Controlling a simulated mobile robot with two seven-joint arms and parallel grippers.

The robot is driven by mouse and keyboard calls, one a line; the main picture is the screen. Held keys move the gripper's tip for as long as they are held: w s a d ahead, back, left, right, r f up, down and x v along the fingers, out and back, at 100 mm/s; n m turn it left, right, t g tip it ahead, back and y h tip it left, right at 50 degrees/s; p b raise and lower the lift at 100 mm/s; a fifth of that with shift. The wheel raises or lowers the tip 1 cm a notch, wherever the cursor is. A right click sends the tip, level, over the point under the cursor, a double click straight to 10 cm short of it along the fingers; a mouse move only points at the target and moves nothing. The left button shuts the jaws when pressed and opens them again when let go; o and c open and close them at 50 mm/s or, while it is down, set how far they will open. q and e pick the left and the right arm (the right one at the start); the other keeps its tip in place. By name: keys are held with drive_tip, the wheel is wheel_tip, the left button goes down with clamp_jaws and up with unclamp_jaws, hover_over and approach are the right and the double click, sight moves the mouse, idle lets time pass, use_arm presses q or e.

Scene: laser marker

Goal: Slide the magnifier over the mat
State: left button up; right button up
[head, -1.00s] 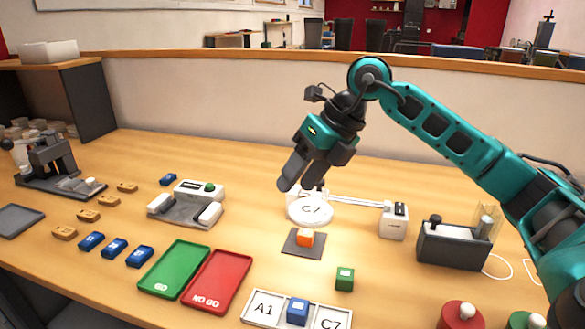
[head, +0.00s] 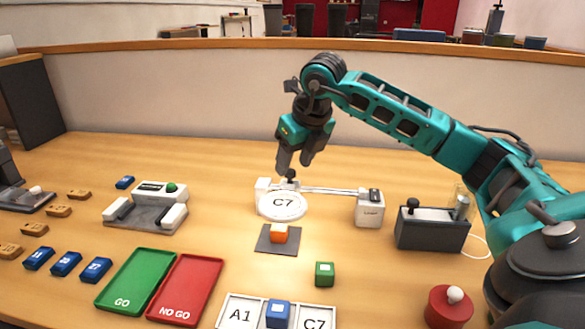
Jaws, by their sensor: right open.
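The magnifier (head: 283,205) is a round white lens reading C7, on a white rail that runs right to a white box (head: 369,208). A dark knob (head: 291,176) stands up at the back of the magnifier. The dark square mat (head: 263,246) lies in front of it with an orange block (head: 279,233) on top. The lens is behind the mat, not over it. My right gripper (head: 294,168) is open, pointing down just above the knob; I cannot tell if it touches. My left gripper is not in view.
A green tray (head: 135,281) and a red tray (head: 186,290) lie front left. A green block (head: 325,273) and a white tray (head: 243,313) with a blue block (head: 278,313) are in front. A grey device (head: 432,229) and a red button base (head: 450,307) stand right.

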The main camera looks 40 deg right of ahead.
drive_tip(key=shift+x, duration=1)
drive_tip(key=shift+r, duration=0.1)
clamp_jaws()
drive_tip(key=shift+w, duration=0.1)
